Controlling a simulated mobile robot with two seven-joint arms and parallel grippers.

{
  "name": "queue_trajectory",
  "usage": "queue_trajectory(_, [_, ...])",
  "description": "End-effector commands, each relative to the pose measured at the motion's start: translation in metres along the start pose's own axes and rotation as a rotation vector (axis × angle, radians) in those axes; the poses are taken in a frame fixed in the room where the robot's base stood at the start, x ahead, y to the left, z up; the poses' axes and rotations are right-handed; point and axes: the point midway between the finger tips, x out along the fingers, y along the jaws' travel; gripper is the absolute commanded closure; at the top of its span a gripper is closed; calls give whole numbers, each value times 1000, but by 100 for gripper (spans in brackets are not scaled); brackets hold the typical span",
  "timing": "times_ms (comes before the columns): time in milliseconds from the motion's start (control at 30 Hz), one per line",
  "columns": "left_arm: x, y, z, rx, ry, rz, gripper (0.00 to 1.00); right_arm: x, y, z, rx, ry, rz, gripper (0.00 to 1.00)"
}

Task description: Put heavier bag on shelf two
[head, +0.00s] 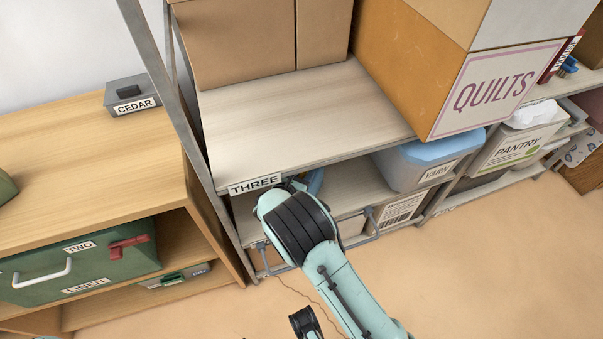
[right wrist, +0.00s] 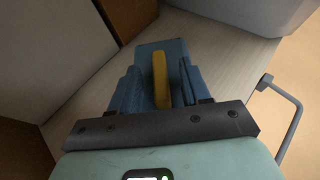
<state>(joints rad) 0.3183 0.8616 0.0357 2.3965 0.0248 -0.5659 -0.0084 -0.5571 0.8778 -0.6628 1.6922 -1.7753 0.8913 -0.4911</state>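My right arm reaches from the bottom of the head view to the shelf bay under the THREE label (head: 255,184); its gripper is mostly hidden there. A small part of something blue (head: 315,181) shows behind the arm. In the right wrist view my right gripper (right wrist: 160,88) has its two fingers apart. A yellow strip (right wrist: 160,78) stands between them, in front of a blue thing (right wrist: 166,50) on a pale board; it may be a bag with a handle, partly hidden. My left gripper is not in view.
Cardboard boxes (head: 240,45) and the QUILTS box (head: 440,70) stand on the upper board, with bare board (head: 290,120) in front. A blue-lidded YARN bin (head: 425,160) is right of my arm. A metal post (head: 165,90) separates the units.

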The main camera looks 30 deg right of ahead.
Motion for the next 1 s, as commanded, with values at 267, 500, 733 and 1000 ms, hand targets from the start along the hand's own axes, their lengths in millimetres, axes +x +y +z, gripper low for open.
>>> queue_trajectory(267, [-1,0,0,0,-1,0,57,0,0,1,0,0,0,53])
queue_trajectory(500, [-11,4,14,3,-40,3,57,-25,1,-1,-3,1,3,53])
queue_trajectory(733, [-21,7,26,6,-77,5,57,-74,1,-22,-4,1,4,53])
queue_trajectory(1000, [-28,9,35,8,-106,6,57,-115,1,-39,-1,0,2,53])
